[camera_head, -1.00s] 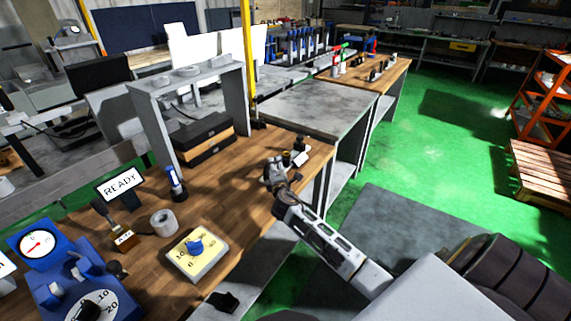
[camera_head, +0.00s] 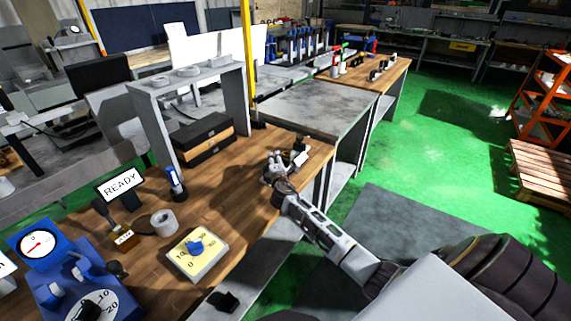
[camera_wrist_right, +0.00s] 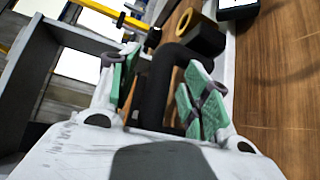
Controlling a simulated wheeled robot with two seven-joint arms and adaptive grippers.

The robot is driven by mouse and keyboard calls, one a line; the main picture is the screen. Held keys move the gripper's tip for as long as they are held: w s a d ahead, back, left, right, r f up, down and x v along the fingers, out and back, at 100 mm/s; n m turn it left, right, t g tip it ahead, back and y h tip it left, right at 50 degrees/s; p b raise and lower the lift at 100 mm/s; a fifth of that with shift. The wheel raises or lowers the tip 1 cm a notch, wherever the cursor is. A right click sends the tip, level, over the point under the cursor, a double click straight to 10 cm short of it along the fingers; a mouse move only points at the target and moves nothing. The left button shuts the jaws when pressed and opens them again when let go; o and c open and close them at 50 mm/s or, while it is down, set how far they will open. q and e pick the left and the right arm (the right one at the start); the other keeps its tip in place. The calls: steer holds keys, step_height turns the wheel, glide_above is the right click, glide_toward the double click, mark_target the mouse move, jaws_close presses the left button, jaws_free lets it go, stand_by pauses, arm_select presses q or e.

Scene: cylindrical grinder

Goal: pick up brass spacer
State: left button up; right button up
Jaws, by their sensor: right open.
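A short hollow cylinder with a brass-coloured end ring, seemingly the brass spacer (camera_wrist_right: 205,38), lies beyond the fingertips in the right wrist view, a little right of centre. It is apart from the fingers. In the head view my gripper and small dark items make it hard to pick out. My right gripper (camera_head: 272,168) is over the right end of the wooden bench; its green-padded fingers are spread in the right wrist view (camera_wrist_right: 158,85). A black bent shape (camera_wrist_right: 162,80) shows between them; I cannot tell whether it is held. My left gripper is not in view.
A small white-faced label (camera_head: 301,158) stands beside my right gripper on the bench (camera_head: 225,205). A grey arch (camera_head: 150,125) stands behind. Bare wood lies between.

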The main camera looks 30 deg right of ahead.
stand_by(0.3)
jaws_close()
stand_by(0.4)
steer(key=shift+r, duration=0.2)
